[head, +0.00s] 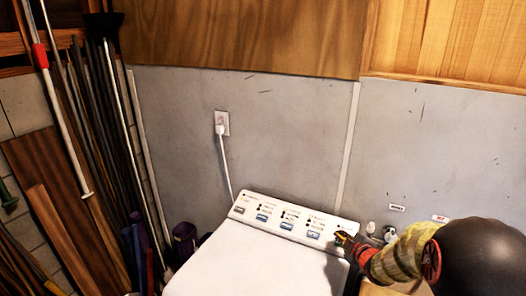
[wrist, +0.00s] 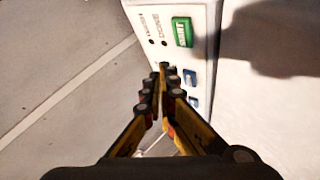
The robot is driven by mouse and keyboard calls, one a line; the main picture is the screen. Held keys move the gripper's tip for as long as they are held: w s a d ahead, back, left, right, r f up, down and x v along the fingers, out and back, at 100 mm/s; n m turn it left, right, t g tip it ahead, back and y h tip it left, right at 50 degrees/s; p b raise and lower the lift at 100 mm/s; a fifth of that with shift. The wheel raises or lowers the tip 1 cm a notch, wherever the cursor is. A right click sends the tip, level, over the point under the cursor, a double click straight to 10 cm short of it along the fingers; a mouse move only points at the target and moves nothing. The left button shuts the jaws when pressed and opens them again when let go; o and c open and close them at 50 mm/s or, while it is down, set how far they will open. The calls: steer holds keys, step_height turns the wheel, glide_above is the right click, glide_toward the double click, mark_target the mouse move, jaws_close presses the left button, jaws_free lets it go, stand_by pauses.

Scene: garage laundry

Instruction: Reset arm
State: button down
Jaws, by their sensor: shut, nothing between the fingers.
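My gripper (head: 343,238) is at the right end of the white washing machine's control panel (head: 258,205) in the head view. In the wrist view, my gripper (wrist: 163,70) is shut with nothing between its fingers, and its tips are in front of the panel's edge. A green button (wrist: 182,31) shows just beyond the fingertips, with blue buttons (wrist: 190,77) beside it. I cannot tell whether the fingertips touch the panel.
The machine's white lid (head: 240,262) is bare. A plug and cord (head: 221,130) hang from a wall outlet behind it. Long poles and boards (head: 70,130) lean at the left. A grey wall (head: 290,120) stands close behind the panel.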

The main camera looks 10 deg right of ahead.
steer(key=s+f+m+g, duration=0.1)
steer(key=s+d+f+m, duration=0.1)
steer(key=f, duration=0.1)
steer(key=s+d+f+g+h, duration=0.1)
steer(key=s+f, duration=0.1)
steer(key=shift+f+m+g, duration=0.15)
steer(key=shift+m+g, duration=0.15)
steer(key=shift+m, duration=0.1)
steer(key=s+m+g, duration=0.1)
steer(key=s, duration=0.2)
steer(key=s+m+g, duration=0.2)
steer(key=s, duration=0.2)
steer(key=s+m+g+h, duration=0.1)
steer(key=s+m, duration=0.1)
steer(key=s, duration=0.2)
steer(key=shift+d+f, duration=0.25)
steer(key=shift+f, duration=0.1)
steer(key=s+a+r+m+y, duration=0.2)
steer(key=s+a+r+m, duration=0.1)
steer(key=s+a+r, duration=1.8)
steer(key=shift+s+r+m+y, duration=0.3)
steer(key=shift+s, duration=0.15)
steer(key=c, duration=2.6)
jaws_free()
